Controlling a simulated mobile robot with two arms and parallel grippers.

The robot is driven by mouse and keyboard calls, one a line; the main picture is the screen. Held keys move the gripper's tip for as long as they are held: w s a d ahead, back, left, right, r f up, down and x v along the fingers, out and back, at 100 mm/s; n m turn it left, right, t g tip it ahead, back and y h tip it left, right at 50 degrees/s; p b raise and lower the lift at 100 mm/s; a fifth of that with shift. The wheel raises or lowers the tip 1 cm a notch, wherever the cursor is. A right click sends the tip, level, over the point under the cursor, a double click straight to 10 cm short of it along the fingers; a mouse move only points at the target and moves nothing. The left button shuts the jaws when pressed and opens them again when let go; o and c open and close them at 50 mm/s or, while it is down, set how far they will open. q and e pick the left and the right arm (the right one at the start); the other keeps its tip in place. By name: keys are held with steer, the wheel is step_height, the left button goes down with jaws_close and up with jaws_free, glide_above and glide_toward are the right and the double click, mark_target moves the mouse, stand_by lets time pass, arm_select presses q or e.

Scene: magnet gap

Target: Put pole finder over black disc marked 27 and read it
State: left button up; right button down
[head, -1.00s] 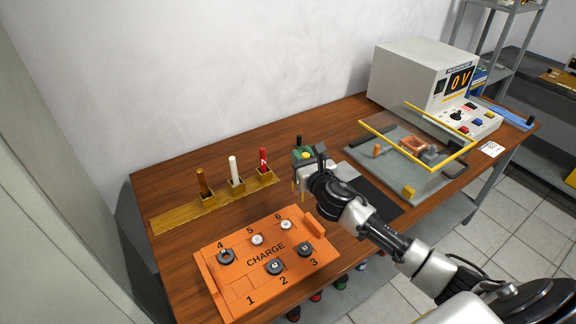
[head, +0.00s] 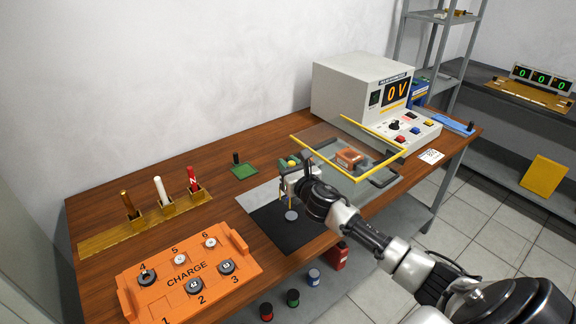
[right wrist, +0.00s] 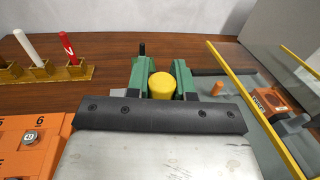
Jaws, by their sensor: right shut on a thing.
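My right gripper (head: 287,199) is shut on a small device with a yellow top (head: 291,162), apparently the pole finder, above the black mat. In the right wrist view its yellow cap (right wrist: 161,86) sits between green parts. Black discs lie on the orange CHARGE tray (head: 240,277) at slot 2 (head: 194,287), slot 3 (head: 227,267) and slot 4 (head: 148,277); their markings are too small to read. A greyish disc (head: 292,216) lies on the black mat, just below the gripper. I cannot make out a 27. My left gripper is out of view.
A green pad (head: 245,171) with a black post stands behind the mat (head: 267,227). White, red and brown sticks stand in a wooden rack (head: 166,210) at left. A yellow-edged clear guard (head: 322,146) and a meter box reading 0 V (head: 345,90) stand to the right.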

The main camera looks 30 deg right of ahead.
steer(key=shift+s+f+b, duration=0.1)
steer(key=shift+f+b, duration=0.5)
steer(key=shift+f, duration=0.05)
step_height(320, 180, down, 4)
steer(key=b, duration=0.3)
steer(key=shift+b, duration=0.3)
stand_by(0.5)
stand_by(2.1)
step_height(320, 180, up, 6)
steer(key=p, duration=0.6)
stand_by(0.5)
